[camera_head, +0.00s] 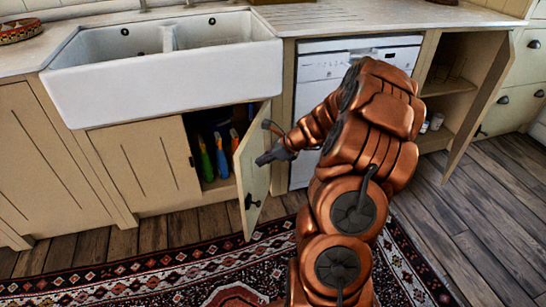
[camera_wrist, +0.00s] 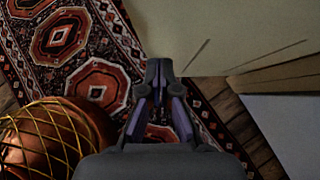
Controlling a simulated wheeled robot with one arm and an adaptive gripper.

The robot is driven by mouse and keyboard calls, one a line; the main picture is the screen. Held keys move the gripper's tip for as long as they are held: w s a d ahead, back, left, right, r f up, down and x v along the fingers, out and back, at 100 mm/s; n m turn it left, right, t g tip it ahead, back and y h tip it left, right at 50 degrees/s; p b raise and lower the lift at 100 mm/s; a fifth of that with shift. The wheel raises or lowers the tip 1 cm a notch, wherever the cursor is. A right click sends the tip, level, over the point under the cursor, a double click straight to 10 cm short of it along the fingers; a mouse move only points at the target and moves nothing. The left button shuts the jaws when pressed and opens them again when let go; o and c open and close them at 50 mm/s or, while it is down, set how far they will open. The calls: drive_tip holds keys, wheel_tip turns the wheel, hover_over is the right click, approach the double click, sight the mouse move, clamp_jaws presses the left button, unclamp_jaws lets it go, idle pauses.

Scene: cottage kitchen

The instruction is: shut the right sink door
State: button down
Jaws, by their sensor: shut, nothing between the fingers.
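The right sink door (camera_head: 252,172) is a cream panel under the white sink. It stands open, swung out toward the room, with a dark handle near its lower front edge. Bottles (camera_head: 213,157) show in the opening behind it. My gripper (camera_head: 262,160) is shut and empty, its fingertips at or very near the door's right-hand face; contact cannot be told. In the wrist view the shut fingers (camera_wrist: 158,72) point at the cream door panel (camera_wrist: 225,35), at its lower left edge.
The left sink door (camera_head: 148,165) is shut. A white dishwasher (camera_head: 320,80) stands right of the sink, behind my arm. Another cupboard door (camera_head: 480,95) stands open at the right. A patterned rug (camera_head: 150,275) covers the wooden floor in front.

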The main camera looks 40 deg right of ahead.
sight(244, 162)
drive_tip(key=shift+w+a+b, duration=0.2)
drive_tip(key=shift+w+a, duration=0.35)
drive_tip(key=shift+w, duration=0.3)
drive_tip(key=shift+w+a+b, duration=0.15)
drive_tip(key=shift+w+a, duration=0.4)
drive_tip(key=shift+w, duration=0.25)
drive_tip(key=shift+w+a, duration=0.1)
drive_tip(key=shift+w, duration=0.05)
